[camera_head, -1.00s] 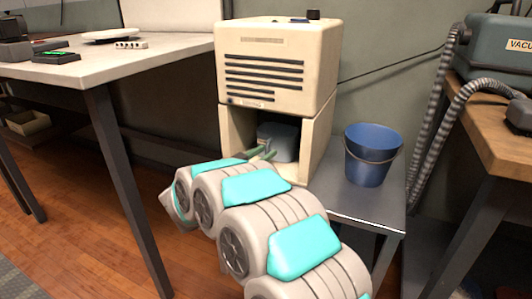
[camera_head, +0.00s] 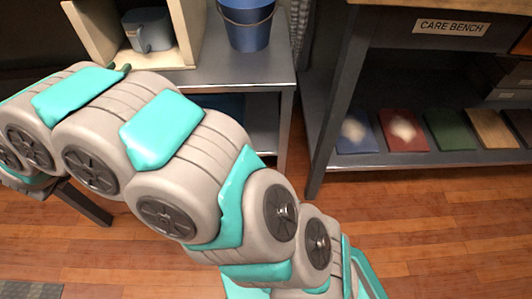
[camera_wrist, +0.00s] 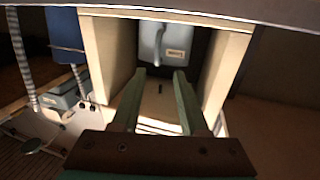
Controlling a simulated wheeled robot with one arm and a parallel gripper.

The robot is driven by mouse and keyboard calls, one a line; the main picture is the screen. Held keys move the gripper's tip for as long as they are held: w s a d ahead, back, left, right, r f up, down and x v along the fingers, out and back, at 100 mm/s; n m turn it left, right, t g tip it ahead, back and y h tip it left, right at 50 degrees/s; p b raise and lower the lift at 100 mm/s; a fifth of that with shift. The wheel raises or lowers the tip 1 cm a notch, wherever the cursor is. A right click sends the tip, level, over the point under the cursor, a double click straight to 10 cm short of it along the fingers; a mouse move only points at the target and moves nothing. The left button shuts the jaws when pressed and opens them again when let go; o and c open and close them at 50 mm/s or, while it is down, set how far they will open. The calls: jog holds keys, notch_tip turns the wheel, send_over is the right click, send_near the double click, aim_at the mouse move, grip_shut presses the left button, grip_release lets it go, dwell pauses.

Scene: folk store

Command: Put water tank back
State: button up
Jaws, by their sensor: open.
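The water tank (camera_head: 150,32), a grey-blue container with a handle, sits inside the lower opening of the cream housing (camera_head: 188,35). In the wrist view the tank (camera_wrist: 172,42) stands between the housing's two side walls, with its handle and a small label facing me. My gripper (camera_wrist: 167,74) is open and empty, its green fingers pointing at the tank from in front of the opening. There appears to be a gap between the fingertips and the tank. In the head view my arm hides most of the gripper; only a dark green tip shows.
A blue bucket (camera_head: 247,25) stands right of the housing on the metal table (camera_head: 235,66). A care bench (camera_head: 432,27) with several coloured items on its low shelf stands farther right. A ribbed hose (camera_wrist: 25,60) hangs beside the bucket.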

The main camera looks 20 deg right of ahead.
jog(key=w+a+r+n+g+y, duration=0.1)
jog(key=w+a+r+n+y, duration=0.15)
jog(key=y, duration=0.45)
jog(key=w+a+r+n+y, duration=0.1)
jog(key=r+n+y, duration=0.25)
jog(key=y, duration=0.35)
jog(key=s+d+f+g+h, duration=0.1)
jog(key=s+d+f+g, duration=0.3)
jog(key=s+d, duration=0.6)
jog(key=s+d+f+g+h, duration=0.1)
jog(key=s+d+f+g, duration=0.3)
jog(key=s+d, duration=0.6)
jog(key=s+d+f+g+h, duration=0.2)
jog(key=s+d+g, duration=0.6)
jog(key=s, duration=1.7)
jog(key=d+f, duration=0.2)
jog(key=d, duration=0.1)
jog(key=shift+s+f+n, duration=0.3)
jog(key=shift+n, duration=0.1)
jog(key=shift+r, duration=0.1)
